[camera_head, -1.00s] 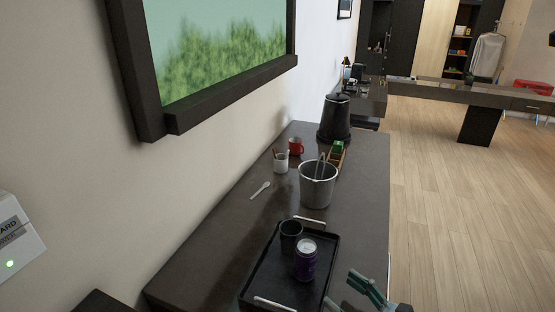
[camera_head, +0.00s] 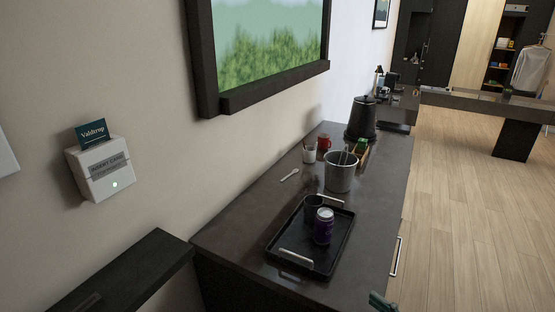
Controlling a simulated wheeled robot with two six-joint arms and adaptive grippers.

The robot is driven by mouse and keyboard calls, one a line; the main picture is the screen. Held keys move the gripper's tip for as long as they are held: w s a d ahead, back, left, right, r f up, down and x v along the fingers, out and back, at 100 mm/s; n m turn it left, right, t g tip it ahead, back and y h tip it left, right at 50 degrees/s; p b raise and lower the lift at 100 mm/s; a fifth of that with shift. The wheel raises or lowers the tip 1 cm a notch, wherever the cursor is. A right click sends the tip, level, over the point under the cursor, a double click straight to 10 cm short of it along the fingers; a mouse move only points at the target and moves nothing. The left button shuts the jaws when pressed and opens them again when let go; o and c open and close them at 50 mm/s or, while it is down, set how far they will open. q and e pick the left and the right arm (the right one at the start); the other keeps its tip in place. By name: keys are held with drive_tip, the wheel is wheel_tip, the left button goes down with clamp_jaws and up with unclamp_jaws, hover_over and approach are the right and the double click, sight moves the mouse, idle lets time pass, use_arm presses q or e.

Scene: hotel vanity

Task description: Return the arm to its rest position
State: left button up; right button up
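Only a small green-grey tip of a gripper, seemingly my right gripper (camera_head: 381,302), shows at the bottom edge, right of the vanity's front. The rest of it is cut off, so I cannot tell whether it is open or shut. I see nothing held in the visible part. My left gripper is not in view. A black tray (camera_head: 273,262) with light handles lies on the dark vanity top (camera_head: 232,236). A purple can (camera_head: 323,227) and a dark cup (camera_head: 312,206) stand in the tray.
Behind the tray are a metal bucket (camera_head: 339,178) with tongs, a white spoon (camera_head: 290,175), a white cup (camera_head: 309,156), a red mug (camera_head: 324,143) and a black kettle (camera_head: 361,120). A card holder (camera_head: 100,170) with a card is on the wall above a dark shelf (camera_head: 130,268). Open floor lies right.

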drive_tip(key=s+a+f+n+g+h, duration=0.1)
drive_tip(key=s+a+f+n+g, duration=0.3)
drive_tip(key=n, duration=0.6)
drive_tip(key=s+a+f+n+g+h, duration=0.25)
drive_tip(key=s+f+n, duration=0.35)
drive_tip(key=n, duration=0.3)
drive_tip(key=s+d+f+n+g+h, duration=0.35)
drive_tip(key=s+d+n+h, duration=0.45)
drive_tip(key=d, duration=0.4)
wheel_tip(320, 180, down, 19)
drive_tip(key=s+d+g, duration=0.1)
drive_tip(key=d, duration=0.1)
drive_tip(key=s+d+f+g, duration=0.1)
drive_tip(key=s+f, duration=1.2)
drive_tip(key=s, duration=0.1)
drive_tip(key=shift+s+g, duration=0.2)
drive_tip(key=shift+g, duration=0.1)
